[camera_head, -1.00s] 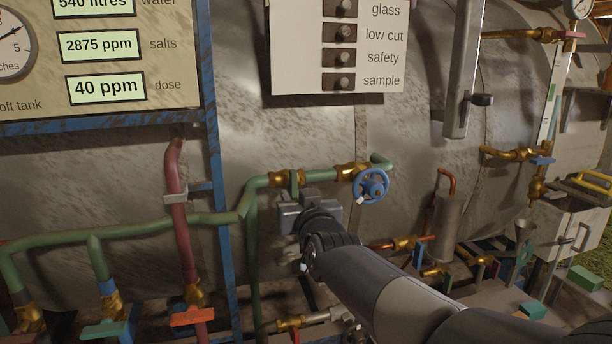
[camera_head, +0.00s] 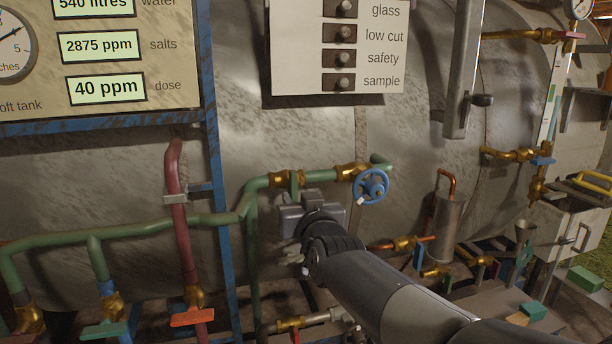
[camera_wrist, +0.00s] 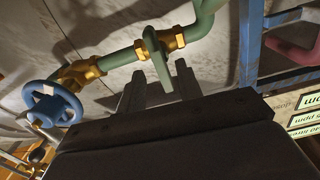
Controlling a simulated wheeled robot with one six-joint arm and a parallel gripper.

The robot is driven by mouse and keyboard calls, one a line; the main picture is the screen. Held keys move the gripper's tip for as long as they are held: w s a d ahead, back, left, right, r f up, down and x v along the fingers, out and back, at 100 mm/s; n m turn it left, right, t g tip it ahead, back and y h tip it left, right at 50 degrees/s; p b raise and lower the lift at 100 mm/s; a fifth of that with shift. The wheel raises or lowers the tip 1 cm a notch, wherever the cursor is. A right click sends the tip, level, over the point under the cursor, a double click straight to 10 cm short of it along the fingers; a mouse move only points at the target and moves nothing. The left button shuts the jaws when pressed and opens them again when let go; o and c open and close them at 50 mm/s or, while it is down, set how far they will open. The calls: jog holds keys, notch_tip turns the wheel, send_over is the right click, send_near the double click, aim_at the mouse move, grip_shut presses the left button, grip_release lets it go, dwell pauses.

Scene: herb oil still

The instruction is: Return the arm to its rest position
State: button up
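My gripper (camera_head: 300,195) is in front of the green pipe, just below a brass valve fitting (camera_head: 287,178). In the wrist view its two fingers (camera_wrist: 160,68) stand apart, with nothing clamped between them. A green valve lever (camera_wrist: 158,60) on the brass fitting shows in the gap between the fingertips. I cannot tell whether the fingers touch it. My arm reaches in from the lower right of the head view. A blue handwheel (camera_head: 371,187) is on the same pipe, right of the gripper; it also shows at the left of the wrist view (camera_wrist: 52,104).
A red pipe (camera_head: 178,220) and a blue frame post (camera_head: 218,200) stand left of the gripper. A white switch panel (camera_head: 300,60) hangs above. A metal cylinder (camera_head: 449,228) and a grey box (camera_head: 565,230) are to the right. Low pipes and valves crowd the floor.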

jog(key=v, duration=0.8)
jog(key=x, duration=1.1)
jog(key=shift+w+r+n+p, duration=0.2)
jog(key=shift+n+p, duration=0.2)
jog(key=shift+p, duration=0.3)
jog(key=shift+s+n+p, duration=0.15)
jog(key=shift+n+p, duration=0.65)
jog(key=shift+p, duration=0.05)
jog(key=n+p, duration=0.7)
jog(key=p, duration=0.1)
jog(key=shift+n+p, duration=0.35)
jog(key=shift+n, duration=0.05)
jog(key=b, duration=0.2)
send_near(295, 192)
jog(key=shift+w+a+f, duration=0.15)
jog(key=shift+w+a, duration=0.05)
jog(key=shift+w, duration=0.35)
jog(key=shift+s, duration=0.1)
